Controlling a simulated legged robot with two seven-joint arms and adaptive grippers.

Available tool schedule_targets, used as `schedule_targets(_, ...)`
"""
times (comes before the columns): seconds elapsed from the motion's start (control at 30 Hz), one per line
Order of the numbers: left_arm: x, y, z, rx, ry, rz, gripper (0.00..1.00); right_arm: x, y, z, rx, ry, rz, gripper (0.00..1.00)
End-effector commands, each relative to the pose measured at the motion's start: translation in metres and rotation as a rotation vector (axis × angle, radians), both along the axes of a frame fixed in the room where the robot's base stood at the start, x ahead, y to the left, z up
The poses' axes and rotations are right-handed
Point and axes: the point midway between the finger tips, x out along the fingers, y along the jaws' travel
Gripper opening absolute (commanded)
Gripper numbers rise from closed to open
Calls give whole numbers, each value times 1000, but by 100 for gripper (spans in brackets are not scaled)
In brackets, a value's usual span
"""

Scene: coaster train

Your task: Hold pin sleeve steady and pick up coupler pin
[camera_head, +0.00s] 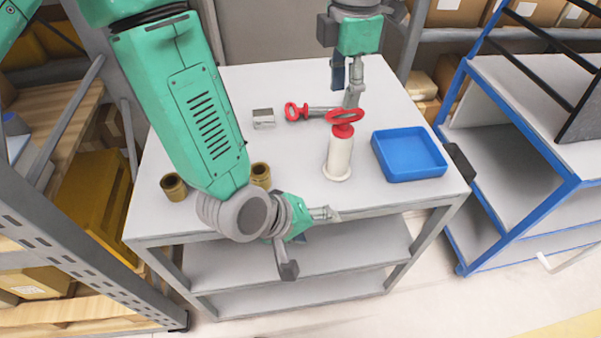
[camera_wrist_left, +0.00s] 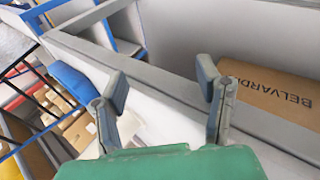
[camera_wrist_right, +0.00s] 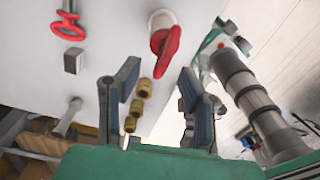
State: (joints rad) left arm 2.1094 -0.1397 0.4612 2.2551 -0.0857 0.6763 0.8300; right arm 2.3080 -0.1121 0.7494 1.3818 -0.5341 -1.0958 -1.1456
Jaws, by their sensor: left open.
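A cream pin sleeve (camera_head: 339,158) stands upright on the white table, right of centre. A coupler pin with a red ring handle (camera_head: 345,117) sits in its top. The red handle (camera_wrist_right: 166,42) also shows in the right wrist view, with the sleeve (camera_wrist_right: 161,18) partly behind it. My left gripper (camera_head: 307,241) is open and empty at the table's front edge, left of and nearer than the sleeve. My right gripper (camera_head: 346,86) is above the table behind the sleeve, pointing down. Its fingers (camera_wrist_right: 160,98) are apart and empty in the right wrist view.
A second red-ringed pin (camera_head: 297,112) lies behind the sleeve, beside a small grey block (camera_head: 263,118). A blue tray (camera_head: 408,154) is right of the sleeve. Brass cups (camera_head: 173,187) stand at the left front. A blue-framed cart (camera_head: 515,150) stands to the right.

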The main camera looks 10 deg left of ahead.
Motion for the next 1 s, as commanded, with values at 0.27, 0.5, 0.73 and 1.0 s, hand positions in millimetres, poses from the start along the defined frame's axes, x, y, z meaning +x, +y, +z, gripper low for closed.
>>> schedule_targets(0.27, 29, -62, 56, -79, -117, -14, 59, 1, -6, 0, 5, 0, -2, 34)
schedule_targets(0.5, 30, -30, 67, 77, -462, -193, 59, 1, -2, 0, 2, 0, -1, 34)
schedule_targets(0.73, 28, 9, 88, 339, -809, -359, 59, 0, 1, 0, -1, 0, 0, 34)
schedule_targets(1.0, 26, 29, 105, 553, -1003, -456, 59, 1, -4, 0, 4, 0, -2, 34)
